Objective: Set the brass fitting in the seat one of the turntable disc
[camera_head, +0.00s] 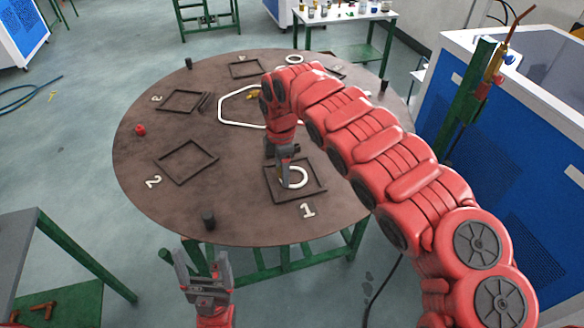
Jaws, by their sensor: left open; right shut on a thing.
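The round brown turntable disc (230,215) fills the middle of the head view. Seat one is a dark square frame (318,197) near the front right of the disc, beside a white "1". A pale ring (304,178) shows inside this frame. My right gripper (284,180) points down over seat one, its fingertips against the ring in the picture. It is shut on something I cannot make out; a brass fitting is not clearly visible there. I cannot tell whether the held thing touches the disc. My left gripper (202,262) is open and empty, in front of the disc's near edge.
A small yellow thing (253,96) lies inside a white outline. A red knob (140,130) and dark pegs (208,218) stand near the rim. A blue cabinet (500,160) is at right.

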